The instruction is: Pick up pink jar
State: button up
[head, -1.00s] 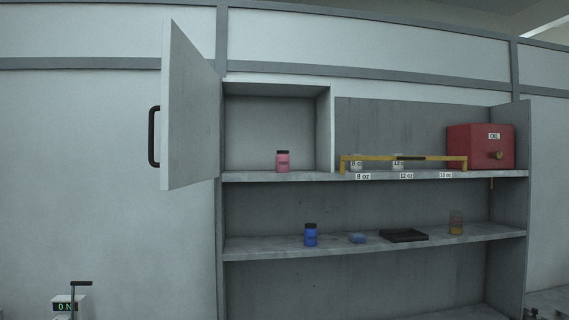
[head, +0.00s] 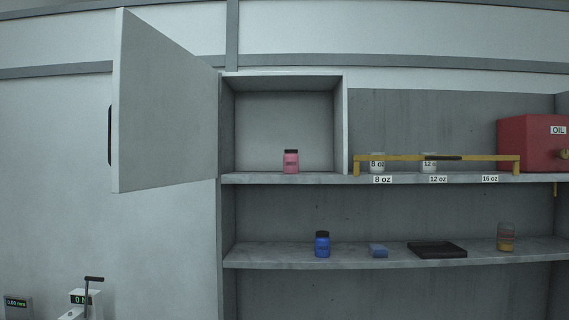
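The pink jar (head: 291,162) has a dark lid and stands upright on the upper shelf, inside an open cabinet compartment (head: 285,84). It stands clear of the compartment's side walls. Nothing touches it or blocks it from view. My gripper is not in this view, so its state and its place relative to the jar do not show.
The cabinet door (head: 165,110) stands open to the left. A yellow bar (head: 487,158) fronts cups on the upper shelf, beside a red OIL box (head: 526,146).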

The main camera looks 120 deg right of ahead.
aim_at(290, 158)
jog(key=z, duration=0.05)
jog(key=k, duration=1.25)
jog(key=z, duration=1.05)
jog(key=k, duration=1.1)
jog(key=i, duration=0.3)
jog(key=u, duration=0.05)
